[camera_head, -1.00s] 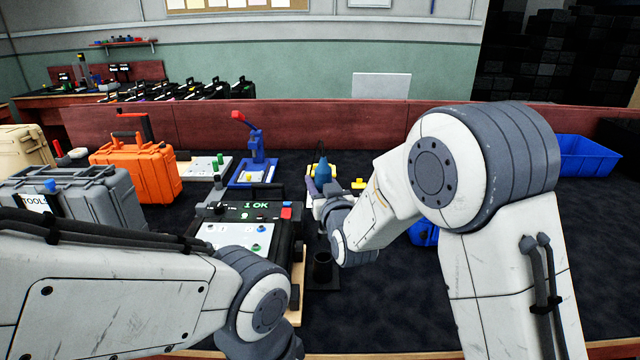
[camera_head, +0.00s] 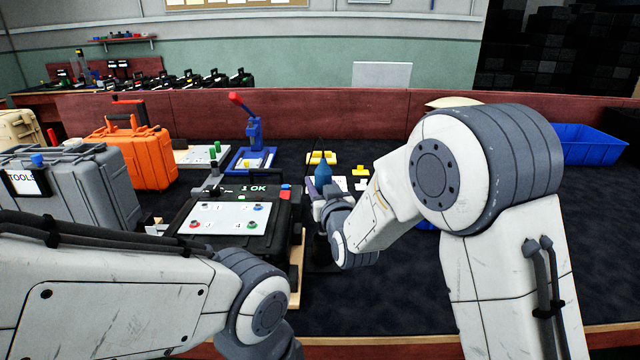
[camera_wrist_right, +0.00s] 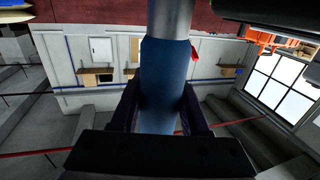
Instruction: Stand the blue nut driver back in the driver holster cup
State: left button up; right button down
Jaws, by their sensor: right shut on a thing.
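The blue nut driver (camera_head: 323,174) is upright in my right gripper (camera_head: 322,196), held above the bench in the middle of the head view. In the right wrist view its blue handle (camera_wrist_right: 163,85) sits between the two dark fingers (camera_wrist_right: 158,112), with a grey metal section (camera_wrist_right: 170,18) at the top edge. The driver holster cup cannot be made out now; the dark area below my right gripper is largely covered by my wrist. My left arm comes in from the left, but its gripper is out of view.
A black test unit with a white panel (camera_head: 229,218) stands just left of my right gripper. A blue press (camera_head: 254,140), orange case (camera_head: 128,158) and grey case (camera_head: 72,195) are further left. Yellow parts (camera_head: 321,158) lie behind. A blue bin (camera_head: 592,145) stands far right; the right-hand bench is largely clear.

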jog(key=shift+f+b, duration=2.35)
jog(key=shift+f, duration=0.35)
grip_release()
jog(key=shift+s+f, duration=0.1)
jog(key=shift+f, duration=0.05)
jog(key=v, duration=1)
jog(key=shift+s, duration=0.15)
